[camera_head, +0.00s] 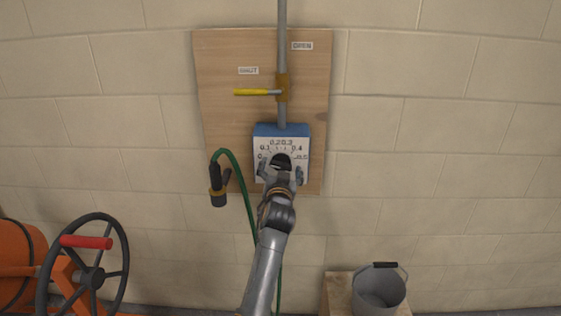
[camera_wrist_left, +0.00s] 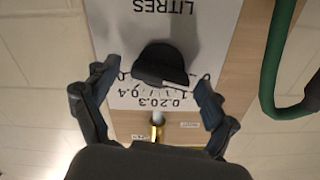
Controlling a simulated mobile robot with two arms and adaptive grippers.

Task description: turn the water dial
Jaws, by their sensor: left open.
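The water dial is a black knob (camera_head: 281,160) on a white scale plate (camera_head: 262,145) marked in litres, under a blue top on a wooden board. My left gripper (camera_head: 281,173) is open in front of the plate, with one finger on each side of the knob. In the left wrist view the knob (camera_wrist_left: 162,64) lies between the two spread fingers (camera_wrist_left: 158,83), with a visible gap on both sides. Part of the knob and lower plate is hidden by the gripper in the head view. My right gripper is not in view.
Above the dial, a yellow-handled valve lever (camera_head: 257,92) points left, towards the SHUT label (camera_head: 248,71). A green hose (camera_head: 241,184) with a black nozzle (camera_head: 217,185) hangs left of the plate. A grey bucket (camera_head: 379,289) stands lower right; an orange mixer (camera_head: 20,262) with a wheel is lower left.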

